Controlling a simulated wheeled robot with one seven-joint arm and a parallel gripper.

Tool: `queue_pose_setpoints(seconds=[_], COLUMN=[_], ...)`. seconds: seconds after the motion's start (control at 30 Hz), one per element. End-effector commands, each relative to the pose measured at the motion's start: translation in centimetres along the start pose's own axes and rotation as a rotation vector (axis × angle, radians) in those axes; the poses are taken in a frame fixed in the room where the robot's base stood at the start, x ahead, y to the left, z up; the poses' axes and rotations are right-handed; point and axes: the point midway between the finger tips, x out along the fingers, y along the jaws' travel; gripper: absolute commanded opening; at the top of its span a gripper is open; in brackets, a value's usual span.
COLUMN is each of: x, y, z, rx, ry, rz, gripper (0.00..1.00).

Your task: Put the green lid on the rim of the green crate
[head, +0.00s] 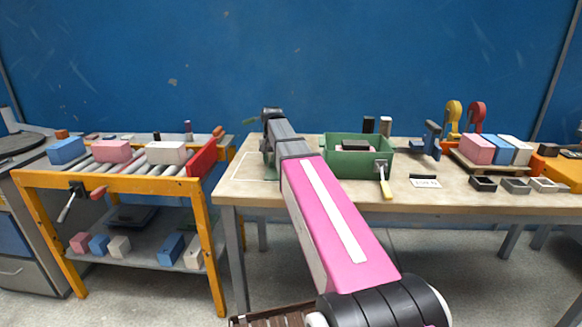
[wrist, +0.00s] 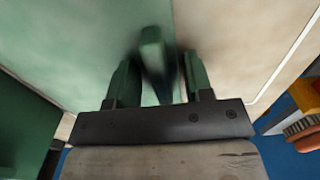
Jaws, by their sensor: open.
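The green lid (wrist: 90,40) lies flat below my gripper in the wrist view, with bare tabletop to its right. Its upright dark green handle (wrist: 151,58) stands between the fingers of my gripper (wrist: 160,75). The fingers are open, with gaps visible beside the handle. In the head view my gripper (head: 268,152) is low over the left part of the table, and my arm hides most of the lid. The green crate (head: 340,166) stands on the table to the right of my gripper, open on top, with a dark block inside. Part of its wall shows in the wrist view (wrist: 25,125).
A yellow-handled clamp (head: 384,180) is at the crate's front right. Dark and pale blocks stand behind the crate. A blue vise (head: 431,140), a pallet of coloured boxes (head: 478,149) and small trays (head: 515,186) are farther right. A roller conveyor (head: 130,158) stands left.

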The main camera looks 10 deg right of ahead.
Motion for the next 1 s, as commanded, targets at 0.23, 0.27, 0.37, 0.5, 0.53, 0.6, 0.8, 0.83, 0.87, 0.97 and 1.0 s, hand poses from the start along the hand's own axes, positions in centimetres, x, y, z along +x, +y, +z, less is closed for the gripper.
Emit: queue_pose_setpoints(seconds=[0.23,0.27,0.37,0.5,0.53,0.6,0.8,0.83,0.87,0.97,1.0], x=[-0.1,-0.1,-0.1,-0.1,-0.1,-0.2,-1.3,-1.6,-1.9,-3.4,-4.2], y=[0.0,0.0,0.0,0.0,0.0,0.0,0.0,0.0,0.0,0.0,0.0], z=[0.0,0.0,0.0,0.0,0.0,0.0,-0.1,-0.1,-0.1,-0.1,-0.1], rx=[0.000,0.000,0.000,0.000,0.000,0.000,0.000,0.000,0.000,0.000,0.000], ry=[0.000,0.000,0.000,0.000,0.000,0.000,0.001,0.001,0.001,0.002,0.003], rz=[0.000,0.000,0.000,0.000,0.000,0.000,0.000,0.000,0.000,-0.001,-0.001], gripper=[0.01,0.00,0.00,0.00,0.00,0.00,0.00,0.00,0.00,0.00,0.00])
